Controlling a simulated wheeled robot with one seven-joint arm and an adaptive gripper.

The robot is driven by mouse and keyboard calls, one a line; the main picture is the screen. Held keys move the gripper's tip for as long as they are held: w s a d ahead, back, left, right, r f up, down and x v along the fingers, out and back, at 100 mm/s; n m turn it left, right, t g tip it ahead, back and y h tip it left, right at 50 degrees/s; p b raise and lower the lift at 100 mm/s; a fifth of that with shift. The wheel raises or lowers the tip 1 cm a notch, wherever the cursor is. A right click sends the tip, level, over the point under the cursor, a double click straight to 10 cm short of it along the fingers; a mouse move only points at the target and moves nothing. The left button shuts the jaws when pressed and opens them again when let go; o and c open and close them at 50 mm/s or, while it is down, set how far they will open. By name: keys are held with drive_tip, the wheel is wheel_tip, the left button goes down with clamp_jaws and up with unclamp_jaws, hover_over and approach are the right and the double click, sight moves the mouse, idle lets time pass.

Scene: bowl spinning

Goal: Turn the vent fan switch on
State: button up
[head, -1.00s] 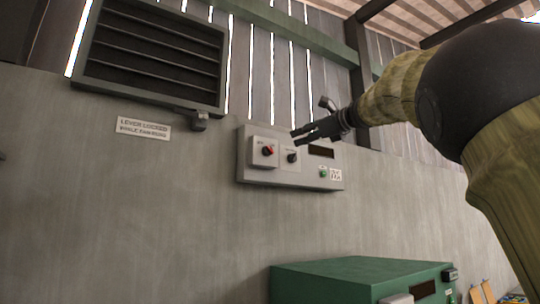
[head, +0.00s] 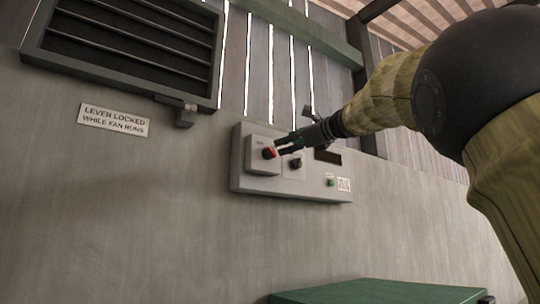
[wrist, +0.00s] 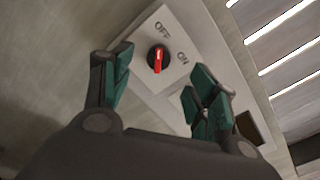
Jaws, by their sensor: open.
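The fan switch is a round black knob with a red pointer (head: 269,153), on a pale plate at the left of the grey wall panel (head: 240,180). In the wrist view the knob (wrist: 158,60) lies between and beyond my fingertips, with OFF printed above it and ON to its right. The red mark runs nearly up and down in that picture. My gripper (head: 281,146) is open, its tips close to the knob's right in the head view. It also shows in the wrist view (wrist: 160,75), with no finger visibly touching the knob.
A second black knob (head: 295,163), a green button (head: 331,183) and a dark display (head: 327,157) share the panel. A louvred vent (head: 130,45) with a lever is up left, above a sign (head: 113,120). A green box (head: 380,292) stands below.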

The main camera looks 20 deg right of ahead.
sight(274, 152)
drive_tip(key=w, duration=0.3)
drive_tip(key=w+a+f+p, duration=0.1)
drive_tip(key=w, duration=0.2)
drive_tip(key=w+a+p, duration=0.1)
drive_tip(key=w, duration=0.2)
drive_tip(key=shift+w+a+f, duration=0.25)
drive_tip(key=shift+w+f, duration=0.05)
drive_tip(key=shift+f, duration=0.05)
drive_tip(key=shift+w+d+p, duration=0.1)
drive_tip(key=shift+w+p, duration=0.15)
drive_tip(key=shift+p, duration=0.1)
drive_tip(key=s, duration=0.1)
drive_tip(key=s+r, duration=0.1)
drive_tip(key=s+a, duration=0.1)
drive_tip(key=shift+s+r, duration=0.25)
drive_tip(key=shift+r, duration=0.05)
drive_tip(key=shift+w+d+f, duration=0.15)
drive_tip(key=shift+w+f, duration=0.2)
drive_tip(key=shift+w, duration=0.25)
drive_tip(key=shift+w+d+f, duration=0.15)
drive_tip(key=shift+w+f, duration=0.15)
drive_tip(key=shift+w, duration=0.3)
drive_tip(key=c, duration=0.6)
drive_tip(key=shift+d, duration=0.1)
drive_tip(key=c, duration=0.3)
drive_tip(key=shift+s+r, duration=0.25)
drive_tip(key=shift+s, duration=0.05)
drive_tip(key=shift+c, duration=0.5)
